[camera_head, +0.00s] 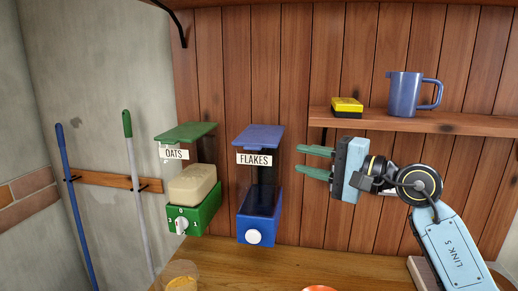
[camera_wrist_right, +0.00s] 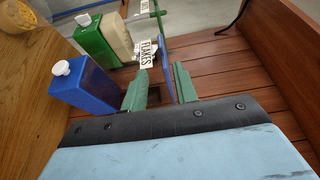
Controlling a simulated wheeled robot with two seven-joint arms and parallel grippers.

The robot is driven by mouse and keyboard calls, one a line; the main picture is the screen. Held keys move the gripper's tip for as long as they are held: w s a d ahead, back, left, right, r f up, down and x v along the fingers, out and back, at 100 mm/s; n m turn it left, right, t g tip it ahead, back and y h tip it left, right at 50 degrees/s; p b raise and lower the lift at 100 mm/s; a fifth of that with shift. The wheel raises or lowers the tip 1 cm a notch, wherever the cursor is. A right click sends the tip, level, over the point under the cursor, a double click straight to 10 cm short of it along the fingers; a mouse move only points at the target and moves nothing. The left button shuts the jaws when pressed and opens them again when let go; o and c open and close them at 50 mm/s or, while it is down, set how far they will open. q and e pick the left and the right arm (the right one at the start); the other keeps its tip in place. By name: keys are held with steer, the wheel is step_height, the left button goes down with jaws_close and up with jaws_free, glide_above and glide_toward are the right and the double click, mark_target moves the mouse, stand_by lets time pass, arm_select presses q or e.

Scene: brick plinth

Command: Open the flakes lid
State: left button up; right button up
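The flakes dispenser (camera_head: 257,227) hangs on the plank wall, with a blue base, a dark clear body and a white knob. Its blue lid (camera_head: 259,136) lies flat on top and looks closed. My right gripper (camera_head: 301,162) is open and empty, right of the dispenser, its green fingers pointing left. In the head view a gap shows between the fingertips and the dispenser. In the right wrist view the lid (camera_wrist_right: 163,72) is a thin blue strip lined up between the open fingers (camera_wrist_right: 158,82); the depth gap is unclear there. My left gripper is not in view.
The green oats dispenser (camera_head: 193,216) hangs left of the flakes one. A wooden shelf (camera_head: 430,122) at right, above my right arm, holds a blue jug (camera_head: 404,95) and a yellow-black box (camera_head: 347,107). A wooden counter (camera_head: 235,273) lies below.

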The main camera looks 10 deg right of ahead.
mark_target(259, 150)
steer(key=p+x, duration=0.2)
steer(key=x, duration=1)
steer(key=shift+a+p, duration=0.1)
steer(key=shift+p, duration=0.3)
jaws_close()
